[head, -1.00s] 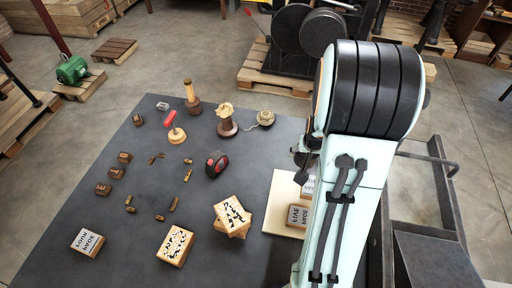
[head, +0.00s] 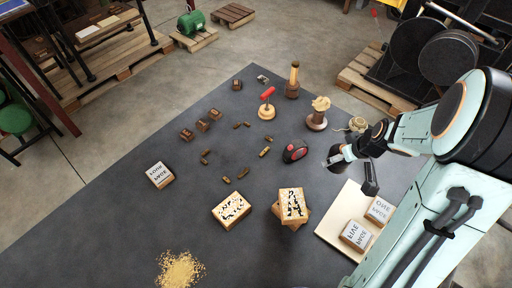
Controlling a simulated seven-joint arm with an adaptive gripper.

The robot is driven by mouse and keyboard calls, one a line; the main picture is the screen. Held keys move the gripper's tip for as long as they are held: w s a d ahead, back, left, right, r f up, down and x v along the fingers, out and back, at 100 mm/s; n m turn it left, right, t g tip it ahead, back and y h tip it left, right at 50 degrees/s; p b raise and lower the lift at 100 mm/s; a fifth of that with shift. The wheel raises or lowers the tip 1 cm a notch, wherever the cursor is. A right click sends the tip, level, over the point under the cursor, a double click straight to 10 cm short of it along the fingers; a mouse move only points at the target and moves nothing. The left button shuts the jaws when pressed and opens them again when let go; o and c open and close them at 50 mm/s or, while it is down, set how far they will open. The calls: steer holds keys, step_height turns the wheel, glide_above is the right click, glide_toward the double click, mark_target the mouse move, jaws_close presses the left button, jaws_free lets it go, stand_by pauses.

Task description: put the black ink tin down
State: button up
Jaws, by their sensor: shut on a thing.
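My gripper (head: 352,164) is at the right part of the dark table, above it, left of the wrist. It is shut on a small dark, round thing with a pale patch, which I take to be the black ink tin (head: 335,158). The fingers and the small size hide most of its shape. I cannot tell whether its underside touches the table.
A black and red rounded thing (head: 295,151) lies just left of my gripper. A pale board (head: 328,228) with two lettered blocks (head: 355,235) is below it. Stacked blocks (head: 292,205) stand lower left. The dark table (head: 110,215) is bare at lower left.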

steer(key=w+a+n+g+y, duration=0.25)
steer(key=a+n, duration=0.65)
steer(key=a, duration=1.3)
glide_above(232, 148)
steer(key=s+d, duration=0.1)
steer(key=shift+t, duration=0.25)
step_height(232, 148, down, 9)
steer(key=shift+s+r, duration=0.15)
steer(key=shift+w+f, duration=0.2)
steer(key=shift+w+a+f, duration=0.1)
steer(key=shift+w+f, duration=0.1)
steer(key=shift+f, duration=1.55)
steer(key=o, duration=1.2)
steer(key=shift+f, duration=0.2)
